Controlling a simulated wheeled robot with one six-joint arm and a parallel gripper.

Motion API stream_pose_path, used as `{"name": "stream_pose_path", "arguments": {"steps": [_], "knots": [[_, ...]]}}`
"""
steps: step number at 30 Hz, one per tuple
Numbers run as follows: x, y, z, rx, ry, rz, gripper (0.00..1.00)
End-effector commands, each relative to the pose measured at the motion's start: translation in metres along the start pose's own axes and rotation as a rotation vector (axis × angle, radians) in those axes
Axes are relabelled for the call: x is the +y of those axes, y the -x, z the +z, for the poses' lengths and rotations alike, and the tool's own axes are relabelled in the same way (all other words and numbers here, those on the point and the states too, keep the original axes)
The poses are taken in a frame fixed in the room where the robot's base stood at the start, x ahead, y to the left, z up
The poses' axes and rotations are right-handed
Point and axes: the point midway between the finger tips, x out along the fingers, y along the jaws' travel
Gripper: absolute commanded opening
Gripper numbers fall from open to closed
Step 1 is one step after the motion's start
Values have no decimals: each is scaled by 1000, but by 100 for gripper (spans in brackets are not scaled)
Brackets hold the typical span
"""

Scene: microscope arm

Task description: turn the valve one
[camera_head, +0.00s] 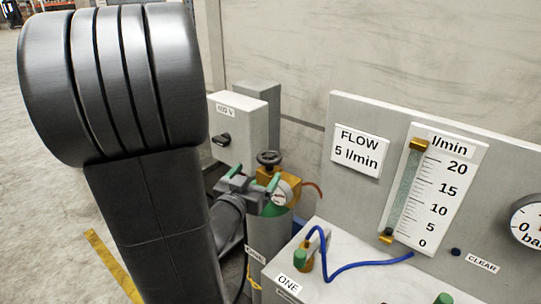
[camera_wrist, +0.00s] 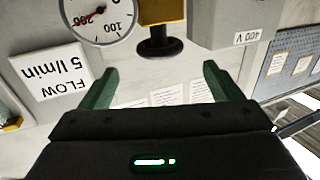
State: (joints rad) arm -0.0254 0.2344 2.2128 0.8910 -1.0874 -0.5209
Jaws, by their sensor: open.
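A black handwheel (camera_head: 269,158) tops a brass valve body (camera_head: 287,180) on a green-shouldered gas cylinder (camera_head: 268,236). The cylinder's tag is partly hidden and seems to read ONE. In the wrist view the handwheel (camera_wrist: 160,48) appears beyond and between the open fingers (camera_wrist: 161,67), with no visible contact.
A round gauge (camera_wrist: 101,18) sits beside the valve. A grey 400 V box (camera_head: 238,128) stands behind. At right are the FLOW 5 l/min sign (camera_head: 359,149), a flow scale (camera_head: 436,190) and a blue hose (camera_head: 345,266) on the bench.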

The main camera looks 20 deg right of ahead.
Motion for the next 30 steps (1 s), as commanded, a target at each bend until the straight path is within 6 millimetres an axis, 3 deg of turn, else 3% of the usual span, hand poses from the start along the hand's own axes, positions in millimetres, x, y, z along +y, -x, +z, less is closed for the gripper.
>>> {"name": "stream_pose_path", "arguments": {"steps": [9,15,21,30], "knots": [[1,-59,-2,0,2,4,86],[1,-87,-1,0,1,2,86],[0,-99,-1,0,0,0,86],[0,-101,0,1,0,0,86]]}}
